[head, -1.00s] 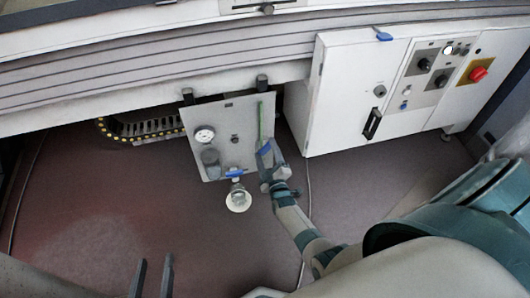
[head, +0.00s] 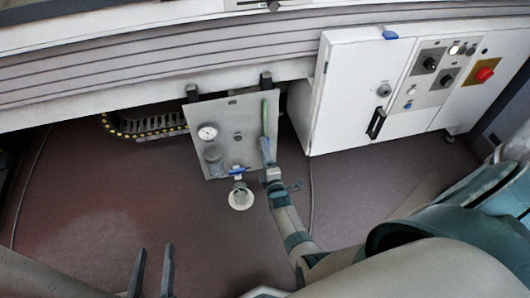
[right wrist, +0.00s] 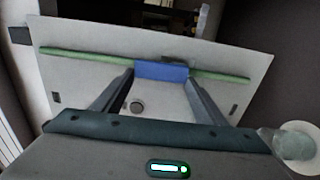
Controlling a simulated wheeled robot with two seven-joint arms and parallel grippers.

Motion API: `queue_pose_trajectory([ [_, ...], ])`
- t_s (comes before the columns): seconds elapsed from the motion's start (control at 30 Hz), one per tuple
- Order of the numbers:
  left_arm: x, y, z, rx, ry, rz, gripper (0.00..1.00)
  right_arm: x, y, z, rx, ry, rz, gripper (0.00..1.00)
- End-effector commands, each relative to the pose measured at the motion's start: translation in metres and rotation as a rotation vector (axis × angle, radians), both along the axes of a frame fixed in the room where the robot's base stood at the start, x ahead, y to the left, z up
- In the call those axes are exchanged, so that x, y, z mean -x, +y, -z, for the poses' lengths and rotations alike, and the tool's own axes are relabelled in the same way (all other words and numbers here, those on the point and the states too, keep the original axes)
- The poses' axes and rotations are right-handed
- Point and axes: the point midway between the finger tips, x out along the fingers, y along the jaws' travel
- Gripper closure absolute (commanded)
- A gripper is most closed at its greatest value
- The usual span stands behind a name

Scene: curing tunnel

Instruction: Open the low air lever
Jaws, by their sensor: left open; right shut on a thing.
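A grey panel (head: 222,130) hangs under the machine, with a green pipe (head: 264,112) down its right side. A blue lever (head: 266,147) sits at the lower part of this pipe. In the right wrist view the blue lever (right wrist: 160,71) lies nearly in line with the green pipe (right wrist: 85,57), between my fingertips. My right gripper (head: 268,160) is shut on this lever and partly hides it in the head view; its fingers also show in the right wrist view (right wrist: 160,78). My left gripper (head: 153,250) is open and empty, low in the head view.
The panel also has a gauge (head: 207,132), a grey bowl (head: 213,154) and a second blue handle (head: 237,170) above a white cup (head: 241,197). A white cabinet (head: 347,85) stands right of the panel. The floor in front is open, with a thin cable.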

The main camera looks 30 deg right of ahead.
Motion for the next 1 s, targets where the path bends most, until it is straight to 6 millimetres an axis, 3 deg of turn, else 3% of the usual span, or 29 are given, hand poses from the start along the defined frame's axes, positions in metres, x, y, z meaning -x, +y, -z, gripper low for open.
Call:
queue_pose_trajectory([
  [0.33, -0.0004, 0.0, -0.0008, 0.0, -0.003, 0.0, 0.57, 0.0002, 0.0006, 0.0007, 0.006, 0.004, -0.001, 0.75],
  [0.37, -0.0004, 0.0, -0.0009, 0.0, -0.003, 0.0, 0.57, 0.0002, 0.0006, 0.0007, 0.006, 0.004, -0.001, 0.3],
  [0.43, -0.0005, 0.0001, -0.0009, 0.0, -0.003, 0.0, 0.57, 0.0002, 0.0006, 0.0007, 0.006, 0.004, -0.001, 0.16],
  [1.0, 0.0, 0.0, 0.0002, -0.003, 0.007, 0.001, 0.57, 0.0041, -0.0051, 0.0002, 0.004, 0.002, -0.002, 0.16],
])
